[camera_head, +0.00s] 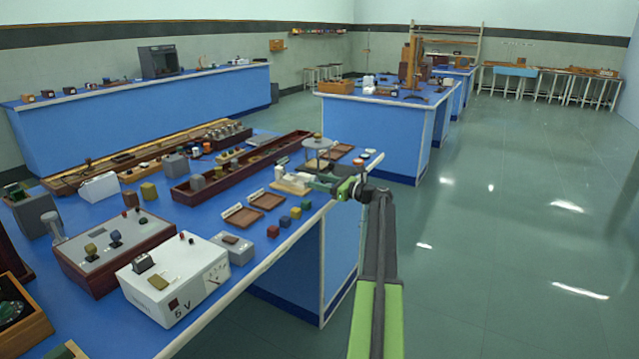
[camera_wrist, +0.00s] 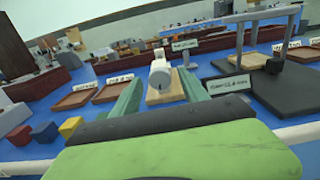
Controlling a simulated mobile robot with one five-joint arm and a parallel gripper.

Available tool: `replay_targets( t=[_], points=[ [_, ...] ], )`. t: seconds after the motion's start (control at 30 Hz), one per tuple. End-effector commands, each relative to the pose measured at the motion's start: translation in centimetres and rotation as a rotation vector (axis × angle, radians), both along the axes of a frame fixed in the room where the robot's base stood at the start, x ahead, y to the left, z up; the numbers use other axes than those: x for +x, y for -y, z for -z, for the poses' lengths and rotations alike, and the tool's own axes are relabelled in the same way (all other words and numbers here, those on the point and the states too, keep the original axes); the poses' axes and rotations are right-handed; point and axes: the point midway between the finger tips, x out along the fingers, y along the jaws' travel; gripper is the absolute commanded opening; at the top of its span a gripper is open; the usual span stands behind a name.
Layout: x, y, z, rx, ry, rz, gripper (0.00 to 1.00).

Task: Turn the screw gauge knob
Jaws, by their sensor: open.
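The screw gauge, with a pale round knob (camera_wrist: 159,74) facing the camera, stands on a light wooden base (camera_wrist: 165,95) in the wrist view. The green fingers of my gripper (camera_wrist: 160,84) are spread open, one on each side of the knob in the picture. Whether the fingers reach as far as the knob, or touch it, cannot be told. In the head view, my gripper (camera_head: 343,188) is over the near bench's right edge, beside a pale base (camera_head: 290,184) that looks like the gauge's. The gauge is small there and partly unclear.
A dark platform with a grey frame (camera_wrist: 275,100) stands right of the gauge. Label cards (camera_wrist: 230,86) stand close by. Brown trays (camera_head: 267,201) and coloured cubes (camera_head: 284,221) lie to the left. Green floor right of the bench is free.

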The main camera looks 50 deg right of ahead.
Motion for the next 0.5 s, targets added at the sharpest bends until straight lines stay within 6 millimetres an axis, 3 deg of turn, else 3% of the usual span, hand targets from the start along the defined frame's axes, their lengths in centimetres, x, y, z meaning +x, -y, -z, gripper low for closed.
replay_targets(
  t=[0.17,0.5],
  points=[
    [0.00,-0.02,0.00,0.000,0.000,0.000,0.51],
    [0.01,-0.05,0.00,0.000,0.000,-0.001,0.06]
  ],
)
